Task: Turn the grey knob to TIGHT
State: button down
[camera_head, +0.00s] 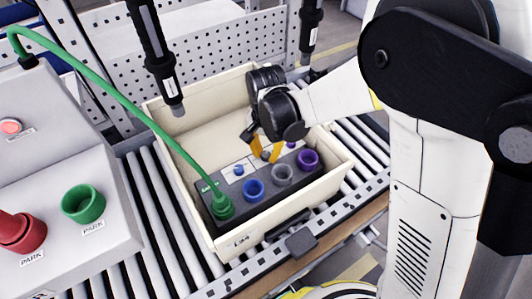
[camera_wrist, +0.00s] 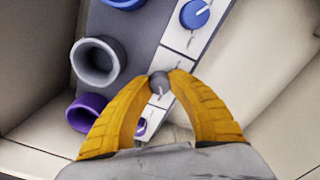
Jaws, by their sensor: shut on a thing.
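The grey knob (camera_wrist: 159,82) is small and round and sits on a white label strip on the dark panel. My gripper (camera_wrist: 160,78) has its two orange fingers shut on the knob's sides. A short pale mark shows at the knob's lower edge in the wrist view. The lettering around the knob is too small or hidden to read. In the head view my gripper (camera_head: 264,154) reaches down to the panel inside the cream crate (camera_head: 336,172), and the knob is mostly hidden between the fingers.
A blue knob (camera_wrist: 195,13) and a partly hidden purple knob (camera_wrist: 141,127) flank it. Blue (camera_head: 253,189), grey (camera_head: 282,173) and purple (camera_head: 308,159) sockets line the panel. A green hose (camera_head: 130,107) ends at the panel's near left corner. Two black tools (camera_head: 158,55) (camera_head: 310,28) hang above.

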aim_at(267, 154)
dwell(0.3)
jog(key=c, duration=1.2)
grip_release()
jog(key=shift+o, duration=0.2)
jog(key=shift+r, duration=0.1)
notch_tip(267, 154, up, 12)
jog(key=shift+d, duration=0.1)
